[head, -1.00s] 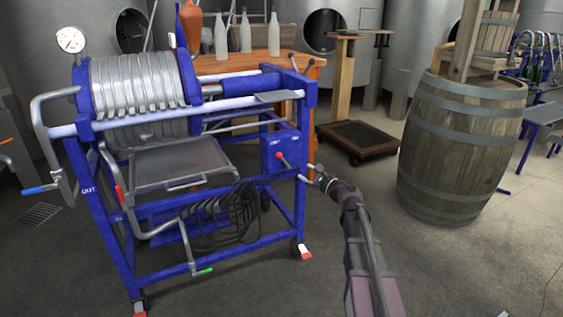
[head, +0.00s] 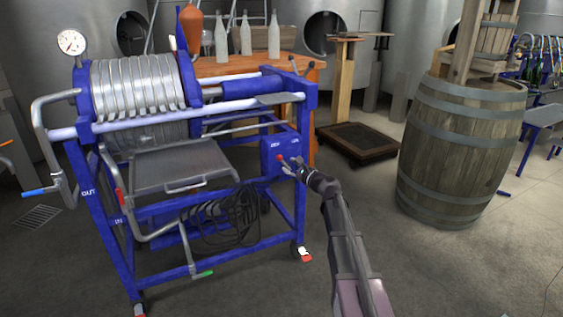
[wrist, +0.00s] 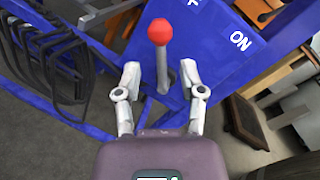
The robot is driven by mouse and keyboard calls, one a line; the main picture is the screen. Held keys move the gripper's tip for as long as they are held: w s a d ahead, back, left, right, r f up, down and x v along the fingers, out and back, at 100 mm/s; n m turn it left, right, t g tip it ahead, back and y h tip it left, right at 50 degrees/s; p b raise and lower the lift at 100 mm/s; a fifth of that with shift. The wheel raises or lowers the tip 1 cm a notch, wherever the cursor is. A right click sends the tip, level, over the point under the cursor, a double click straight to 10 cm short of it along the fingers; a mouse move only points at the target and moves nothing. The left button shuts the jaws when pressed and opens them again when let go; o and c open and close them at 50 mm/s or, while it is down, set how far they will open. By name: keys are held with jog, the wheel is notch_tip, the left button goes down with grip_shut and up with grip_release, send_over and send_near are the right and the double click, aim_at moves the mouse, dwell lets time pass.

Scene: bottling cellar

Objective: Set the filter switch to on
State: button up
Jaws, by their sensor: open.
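The filter switch is a grey lever with a red knob (wrist: 160,32) on a blue switch box (wrist: 225,60) of the filter frame. White letters "ON" (wrist: 240,40) show to the right of the lever in the wrist view, and the end of another label shows at the top. The lever points up in the wrist view, away from the "ON" side. My gripper (wrist: 164,75) is open, with one finger on each side of the lever's shaft. In the head view my gripper (head: 291,166) is at the front of the switch box (head: 272,150), partly hiding the lever.
Black cable (wrist: 50,55) hangs in coils on the left in the wrist view. A wooden barrel (head: 455,150) stands to the right, and a low platform scale (head: 357,143) behind.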

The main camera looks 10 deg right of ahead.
aim_at(282, 161)
jog(key=shift+x, duration=2.65)
grip_shut()
